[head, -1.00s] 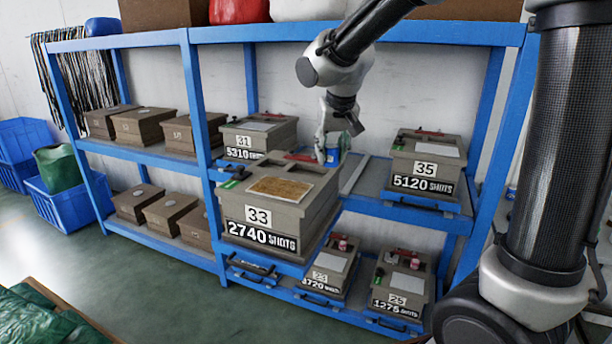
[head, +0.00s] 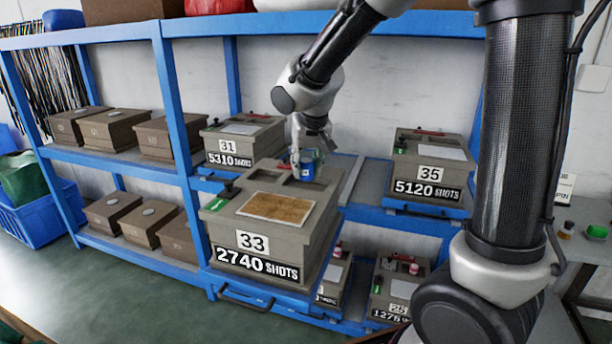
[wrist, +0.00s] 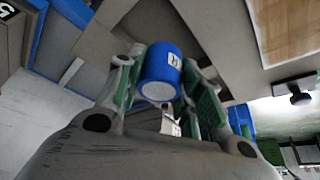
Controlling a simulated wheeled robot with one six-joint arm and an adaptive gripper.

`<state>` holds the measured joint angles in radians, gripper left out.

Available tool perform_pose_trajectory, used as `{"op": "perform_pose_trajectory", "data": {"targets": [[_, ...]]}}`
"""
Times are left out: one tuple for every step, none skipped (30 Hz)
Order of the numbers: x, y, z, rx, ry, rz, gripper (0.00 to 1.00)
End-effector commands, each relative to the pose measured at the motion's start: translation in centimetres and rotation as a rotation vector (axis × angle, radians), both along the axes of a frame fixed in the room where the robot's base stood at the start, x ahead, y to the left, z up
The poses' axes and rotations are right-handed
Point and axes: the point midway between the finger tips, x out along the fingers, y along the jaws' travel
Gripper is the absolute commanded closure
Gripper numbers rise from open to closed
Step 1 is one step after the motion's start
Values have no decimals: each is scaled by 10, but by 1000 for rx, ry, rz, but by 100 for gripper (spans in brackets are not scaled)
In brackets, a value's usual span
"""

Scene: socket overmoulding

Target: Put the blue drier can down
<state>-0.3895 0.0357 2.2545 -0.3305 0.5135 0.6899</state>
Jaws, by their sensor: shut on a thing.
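The blue drier can (head: 308,165) is a small blue cylinder with a pale label. It also fills the middle of the wrist view (wrist: 160,66). My gripper (head: 300,160) is shut on it, one green-padded finger on each side, as the wrist view (wrist: 160,80) shows. In the head view the can is at the back part of the box marked 33 (head: 270,225), over or in a recess in its top. I cannot tell whether it touches the box. The can's lower part is hard to make out.
Box 33 stands on a pulled-out blue shelf tray. Box 31 (head: 240,140) is at its left and box 35 (head: 430,165) at its right. The bare shelf (head: 370,180) lies between boxes 33 and 35.

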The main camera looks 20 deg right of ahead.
Motion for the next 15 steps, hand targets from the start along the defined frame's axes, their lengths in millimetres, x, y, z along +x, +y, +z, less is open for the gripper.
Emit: {"op": "perform_pose_trajectory", "data": {"targets": [[-1,0,-9,-1,4,1,88],[-1,-1,-14,-2,4,1,88],[-1,-1,-20,-2,4,-1,88],[-1,-1,-24,-3,4,0,88],[0,0,-27,-2,3,1,88],[0,0,-29,0,2,0,88],[0,0,-31,0,2,0,88],[0,0,-31,0,1,0,88],[0,0,-31,0,1,-1,88],[0,0,-31,0,0,-1,88],[0,0,-31,0,0,0,88],[0,0,-31,0,0,0,88],[0,0,-31,0,0,0,88],[0,0,-31,0,0,0,88],[0,0,-31,0,1,0,88]]}}
